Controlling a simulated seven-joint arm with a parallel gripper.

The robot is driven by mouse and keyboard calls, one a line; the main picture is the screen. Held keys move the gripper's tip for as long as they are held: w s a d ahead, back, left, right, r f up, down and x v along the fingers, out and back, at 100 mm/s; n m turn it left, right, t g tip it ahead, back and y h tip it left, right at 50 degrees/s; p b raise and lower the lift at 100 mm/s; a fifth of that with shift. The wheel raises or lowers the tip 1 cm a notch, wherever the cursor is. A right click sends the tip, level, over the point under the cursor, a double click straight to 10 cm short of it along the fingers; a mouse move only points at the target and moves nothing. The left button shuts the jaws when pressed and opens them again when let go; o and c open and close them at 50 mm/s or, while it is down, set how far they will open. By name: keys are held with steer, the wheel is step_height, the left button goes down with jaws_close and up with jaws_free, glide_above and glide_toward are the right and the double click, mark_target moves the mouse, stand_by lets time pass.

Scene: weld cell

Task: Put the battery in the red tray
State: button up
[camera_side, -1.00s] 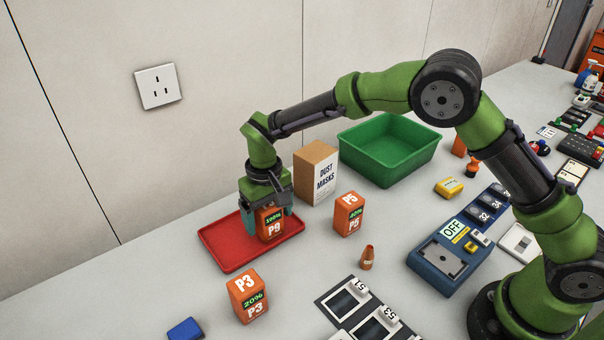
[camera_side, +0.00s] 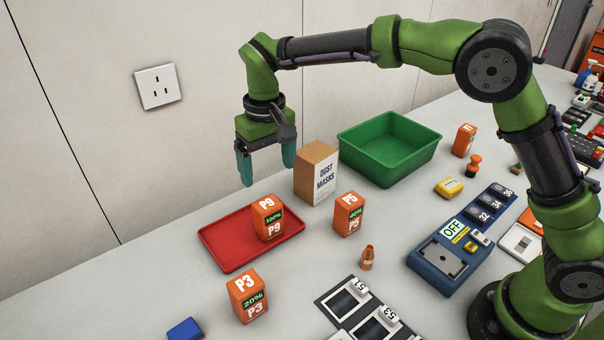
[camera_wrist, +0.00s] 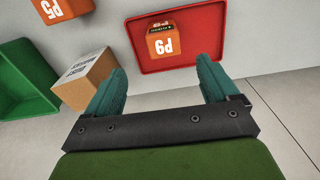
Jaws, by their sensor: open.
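The orange battery marked P9 and 100% (camera_side: 267,218) stands upright in the red tray (camera_side: 222,251), toward its right side. In the wrist view the P9 battery (camera_wrist: 165,46) also sits inside the red tray (camera_wrist: 215,58). My gripper (camera_side: 267,172) is open and empty, above and behind the tray, clear of the battery. Its two teal fingers show apart in the wrist view (camera_wrist: 160,82). A battery marked P5, 40% (camera_side: 348,214) stands right of the tray. A battery marked P3, 20% (camera_side: 247,296) stands in front of the tray.
A dust masks box (camera_side: 316,173) stands behind the P5 battery, close to my gripper. A green bin (camera_side: 390,150) is at the back. A blue device marked OFF (camera_side: 450,256) and another orange battery (camera_side: 464,140) are at the right. The wall is behind.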

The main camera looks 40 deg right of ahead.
steer(key=s+d+r+m+t+y, duration=0.1)
steer(key=s+d+r+t, duration=0.1)
steer(key=s+d+r, duration=0.4)
steer(key=s+d+m+t, duration=0.1)
steer(key=s+d+t, duration=0.1)
steer(key=s+d, duration=0.3)
steer(key=s+d+r+m+t, duration=0.1)
steer(key=s+d, duration=0.5)
steer(key=s, duration=0.6)
steer(key=shift+r+m+t+y, duration=0.15)
steer(key=shift+m+t+y, duration=0.3)
steer(key=shift+t, duration=0.55)
